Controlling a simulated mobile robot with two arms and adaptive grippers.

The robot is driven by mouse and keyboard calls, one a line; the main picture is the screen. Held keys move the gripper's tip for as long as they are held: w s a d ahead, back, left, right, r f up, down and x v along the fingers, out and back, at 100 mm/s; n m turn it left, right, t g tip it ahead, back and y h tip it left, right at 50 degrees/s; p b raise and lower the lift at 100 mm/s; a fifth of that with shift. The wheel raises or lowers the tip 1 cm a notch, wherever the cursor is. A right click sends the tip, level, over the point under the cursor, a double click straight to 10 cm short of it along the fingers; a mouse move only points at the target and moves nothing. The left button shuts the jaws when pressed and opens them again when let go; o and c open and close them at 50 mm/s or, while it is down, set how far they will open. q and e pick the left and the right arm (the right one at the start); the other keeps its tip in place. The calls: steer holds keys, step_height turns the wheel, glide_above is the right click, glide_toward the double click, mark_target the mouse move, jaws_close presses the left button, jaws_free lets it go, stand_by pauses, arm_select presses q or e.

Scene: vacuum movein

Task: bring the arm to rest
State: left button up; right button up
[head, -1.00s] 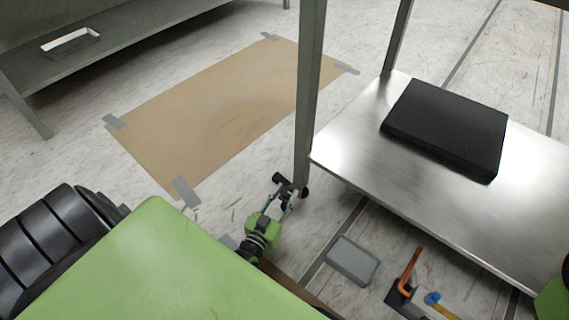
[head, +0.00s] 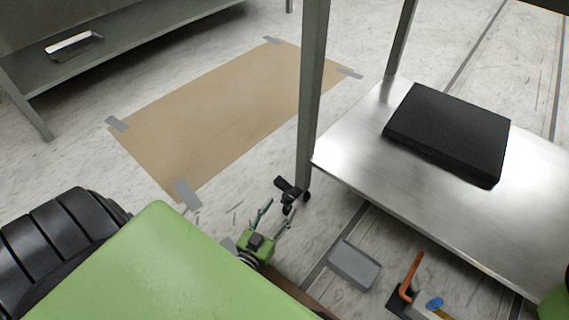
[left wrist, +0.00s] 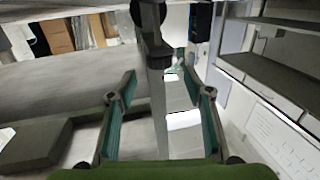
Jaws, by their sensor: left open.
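My left gripper (head: 288,192) is green and black and shows in the lower middle of the head view, beside the near leg of the metal table. Its two fingers are apart with nothing between them. In the left wrist view, the open fingers (left wrist: 160,105) stand left and right, with a grey post behind the gap between them. The green body of my left arm fills the lower left of the head view. My right gripper does not show; only a sliver of green is at the lower right edge of the head view.
A metal table (head: 350,145) with a black flat box (head: 450,132) stands at the right. A brown sheet (head: 225,115) is taped to the floor. A grey box (head: 354,264) and an orange-handled tool (head: 411,275) lie below the table edge. A shelf (head: 130,50) holds a metal tray (head: 74,46).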

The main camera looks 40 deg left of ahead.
arm_select(q)
steer(key=shift+s+d, duration=0.15)
steer(key=shift+s, duration=1.05)
steer(key=shift+r, duration=0.15)
